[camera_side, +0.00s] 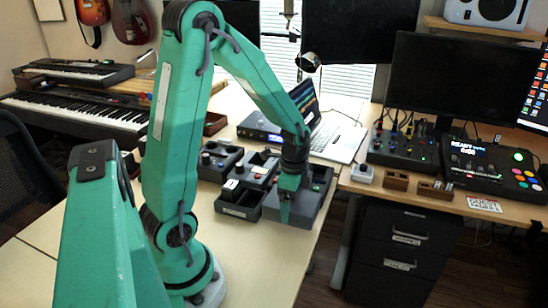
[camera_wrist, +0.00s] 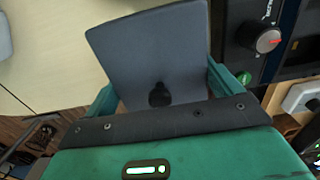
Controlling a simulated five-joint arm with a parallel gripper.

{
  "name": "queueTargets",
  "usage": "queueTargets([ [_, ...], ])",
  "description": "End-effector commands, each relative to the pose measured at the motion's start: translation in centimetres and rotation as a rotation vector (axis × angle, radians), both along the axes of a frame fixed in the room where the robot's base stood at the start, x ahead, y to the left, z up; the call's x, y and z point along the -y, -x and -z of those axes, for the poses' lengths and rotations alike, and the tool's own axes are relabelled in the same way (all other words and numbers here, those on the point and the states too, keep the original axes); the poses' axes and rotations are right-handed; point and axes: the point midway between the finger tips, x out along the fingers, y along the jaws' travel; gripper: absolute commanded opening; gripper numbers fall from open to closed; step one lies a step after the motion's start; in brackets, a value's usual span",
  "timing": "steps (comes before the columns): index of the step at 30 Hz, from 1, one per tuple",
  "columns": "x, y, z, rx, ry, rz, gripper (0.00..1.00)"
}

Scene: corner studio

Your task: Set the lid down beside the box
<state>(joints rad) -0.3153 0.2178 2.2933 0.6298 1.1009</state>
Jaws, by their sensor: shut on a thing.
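The lid (camera_wrist: 145,50) is a flat dark grey panel with a small black knob, seen in the wrist view between the two green fingers of my gripper (camera_wrist: 162,88). My gripper is shut on it. In the side view my gripper (camera_side: 286,205) points down at the right of a dark open box (camera_side: 240,212) with a pale label on its front. Grey surfaces show around the fingers there, but I cannot tell the lid's outline. Whether the lid touches the table is hidden from me.
Dark knobbed units (camera_side: 218,160) stand behind the box. One unit (camera_wrist: 250,35) with a red-marked knob is close right of the lid in the wrist view. A laptop (camera_side: 340,138) is behind. The wooden table (camera_side: 265,260) is bare in front; its right edge is near.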

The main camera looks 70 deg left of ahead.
Motion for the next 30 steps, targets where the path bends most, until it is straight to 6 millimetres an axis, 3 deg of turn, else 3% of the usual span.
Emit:
queueTargets([
  [15, 0.1, 0.1, 3.9, -0.003, 0.001, -0.001, 0.66],
  [29, 0.0, 0.0, 4.3, -0.001, 0.001, -0.001, 0.66],
  [30, 0.1, 0.0, 4.3, -0.001, 0.0, -0.001, 0.93],
])
